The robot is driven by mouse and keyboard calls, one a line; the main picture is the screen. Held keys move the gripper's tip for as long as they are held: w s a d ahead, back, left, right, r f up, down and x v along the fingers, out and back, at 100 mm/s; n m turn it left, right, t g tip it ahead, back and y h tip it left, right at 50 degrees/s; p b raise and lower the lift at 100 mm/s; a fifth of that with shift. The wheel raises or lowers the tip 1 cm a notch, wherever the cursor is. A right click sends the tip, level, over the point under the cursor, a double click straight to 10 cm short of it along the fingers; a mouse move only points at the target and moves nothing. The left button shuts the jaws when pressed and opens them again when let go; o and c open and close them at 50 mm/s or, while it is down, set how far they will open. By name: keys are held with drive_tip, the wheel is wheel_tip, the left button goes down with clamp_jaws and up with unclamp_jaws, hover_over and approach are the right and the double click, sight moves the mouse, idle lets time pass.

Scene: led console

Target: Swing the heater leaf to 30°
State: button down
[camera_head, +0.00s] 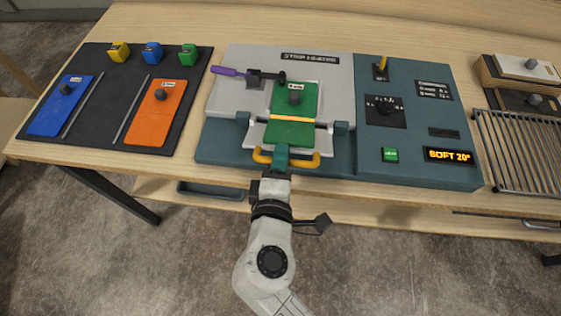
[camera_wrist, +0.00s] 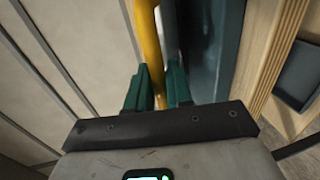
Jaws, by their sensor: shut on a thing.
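The heater leaf (camera_head: 250,133) is a pale panel at the front of the teal console, between two teal hinge blocks. Its yellow handle bar (camera_head: 305,161) runs along its front edge. My gripper (camera_head: 281,157) has teal fingers and is shut on the middle of this bar. In the wrist view the yellow bar (camera_wrist: 149,45) passes between my fingertips (camera_wrist: 160,85). A green plate (camera_head: 291,130) lies at the leaf, with an orange-yellow line across it. The leaf's exact angle cannot be told.
A dark mat (camera_head: 110,127) at left holds a blue plate (camera_head: 60,105), an orange plate (camera_head: 156,113) and small coloured blocks. A purple-handled tool (camera_head: 226,71) lies behind the leaf. A dial (camera_head: 384,106) and green button (camera_head: 390,155) sit right. A wire rack (camera_head: 525,150) stands far right.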

drive_tip(key=shift+w+r+p, duration=0.3)
drive_tip(key=shift+r+p, duration=0.05)
drive_tip(key=shift+r, duration=0.4)
drive_tip(key=c, duration=1.2)
unclamp_jaws()
drive_tip(key=shift+o, duration=0.2)
drive_tip(key=b+v, duration=0.2)
drive_tip(key=v, duration=0.8)
drive_tip(key=shift+s, duration=0.4)
